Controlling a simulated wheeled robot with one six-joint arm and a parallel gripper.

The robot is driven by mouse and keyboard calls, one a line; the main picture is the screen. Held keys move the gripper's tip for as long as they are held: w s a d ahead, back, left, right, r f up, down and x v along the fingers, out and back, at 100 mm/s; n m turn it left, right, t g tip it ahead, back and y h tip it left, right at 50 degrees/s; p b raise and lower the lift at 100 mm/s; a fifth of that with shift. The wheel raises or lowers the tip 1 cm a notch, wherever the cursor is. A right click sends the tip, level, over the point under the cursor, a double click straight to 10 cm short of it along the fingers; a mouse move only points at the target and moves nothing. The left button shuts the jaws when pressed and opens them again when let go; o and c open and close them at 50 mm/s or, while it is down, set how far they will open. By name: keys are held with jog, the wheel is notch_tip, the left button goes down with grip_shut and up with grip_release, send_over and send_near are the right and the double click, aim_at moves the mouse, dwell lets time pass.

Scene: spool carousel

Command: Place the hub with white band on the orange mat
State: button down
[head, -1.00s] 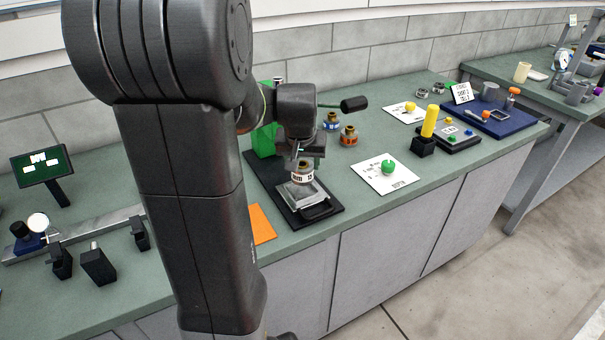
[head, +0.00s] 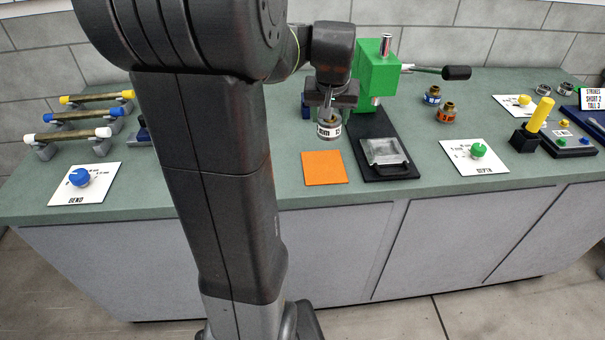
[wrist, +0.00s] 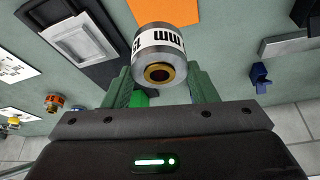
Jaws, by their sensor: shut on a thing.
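The hub with white band (head: 329,128) is a short metal cylinder with a brass-coloured core. My gripper (head: 327,104) is shut on it and holds it in the air, just behind the orange mat as the head view shows it. In the wrist view the hub (wrist: 160,46) sits between the green fingers, its white band with dark print and its bore visible. The orange mat (head: 325,168) lies flat and bare on the green bench. In the wrist view part of the mat (wrist: 178,10) shows beyond the hub, partly hidden by it.
A green press (head: 375,72) with a black base and metal plate (head: 384,152) stands right of the mat. A blue-banded hub (head: 432,96) and an orange-banded hub (head: 446,113) stand farther right. A white card with a green knob (head: 478,151) lies near the front edge.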

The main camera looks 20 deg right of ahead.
aim_at(326, 134)
jog(key=f, duration=0.5)
jog(key=shift+w+a+f, duration=0.1)
jog(key=shift+a+f, duration=0.25)
jog(key=shift+f, duration=2.2)
jog(key=shift+f, duration=0.1)
jog(key=c, duration=0.6)
grip_release()
jog(key=shift+s+a+r, duration=0.1)
jog(key=shift+s+r, duration=0.1)
jog(key=shift+r, duration=0.4)
jog(key=v, duration=1.1)
